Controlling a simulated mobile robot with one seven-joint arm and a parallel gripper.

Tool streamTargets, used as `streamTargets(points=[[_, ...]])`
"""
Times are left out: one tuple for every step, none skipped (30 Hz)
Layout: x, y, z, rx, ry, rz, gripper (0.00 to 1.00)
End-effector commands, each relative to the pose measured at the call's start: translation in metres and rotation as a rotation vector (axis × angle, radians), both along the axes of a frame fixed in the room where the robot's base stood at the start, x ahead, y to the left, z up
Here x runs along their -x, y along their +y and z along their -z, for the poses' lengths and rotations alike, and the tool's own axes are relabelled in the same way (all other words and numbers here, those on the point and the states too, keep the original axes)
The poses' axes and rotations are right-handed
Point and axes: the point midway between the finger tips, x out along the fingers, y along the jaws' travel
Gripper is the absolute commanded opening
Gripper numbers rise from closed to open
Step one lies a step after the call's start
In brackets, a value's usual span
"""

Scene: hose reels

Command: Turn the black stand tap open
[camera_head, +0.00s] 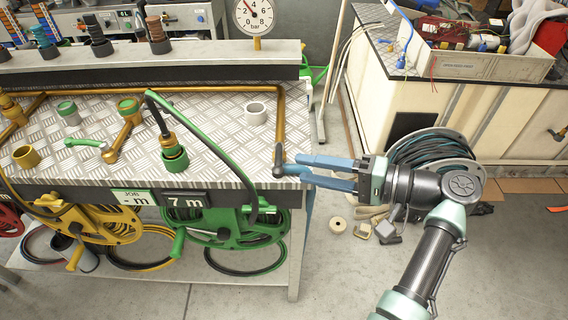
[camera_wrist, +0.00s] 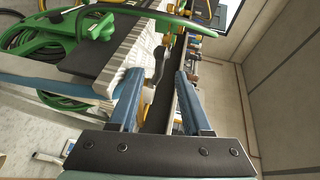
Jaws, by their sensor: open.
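A small dark grey tap with an upright lever (camera_head: 279,158) stands at the right front corner of the bench, at the end of a brass pipe (camera_head: 281,110). It looks like the black stand tap. My gripper (camera_head: 293,164) is open, its blue fingers level and pointing left, with the tips right beside the tap. In the wrist view my gripper (camera_wrist: 156,78) shows its two fingers apart, and a grey lever (camera_wrist: 159,62) stands just beyond the tips, between them. I cannot tell whether the fingers touch it.
The bench top (camera_head: 215,150) carries a green-handled lever (camera_head: 86,143), a brass lever (camera_head: 121,137) and several cups. A green hose (camera_head: 205,140) arches over the bench front to a green reel (camera_head: 228,228). A pressure gauge (camera_head: 254,16) stands behind. Floor right of the bench is partly clear.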

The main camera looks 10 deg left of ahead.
Motion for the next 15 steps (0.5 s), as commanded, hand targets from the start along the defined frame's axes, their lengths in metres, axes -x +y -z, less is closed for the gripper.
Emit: streamTargets(points=[[0.002,-0.009,-0.002,0.000,-0.001,0.002,0.48],[0.002,-0.014,-0.003,0.000,-0.002,0.002,0.48],[0.004,-0.018,-0.003,0.000,-0.001,0.002,0.48],[0.004,-0.021,-0.004,0.000,-0.001,0.001,0.48],[0.005,-0.024,-0.004,0.000,-0.001,0.000,0.48],[0.006,-0.026,-0.005,0.000,0.000,0.000,0.48],[0.006,-0.028,-0.005,0.000,0.000,0.000,0.48],[0.006,-0.029,-0.005,0.000,0.000,0.000,0.48],[0.007,-0.030,-0.006,0.000,0.000,-0.001,0.48],[0.007,-0.031,-0.006,0.000,0.000,-0.001,0.48],[0.007,-0.031,-0.006,0.000,0.000,-0.001,0.48],[0.007,-0.031,-0.006,0.000,0.000,-0.001,0.48],[0.007,-0.031,-0.006,0.000,0.000,-0.001,0.48],[0.007,-0.031,-0.006,0.000,0.000,-0.001,0.48],[0.007,-0.031,-0.006,0.000,0.000,-0.001,0.48]])
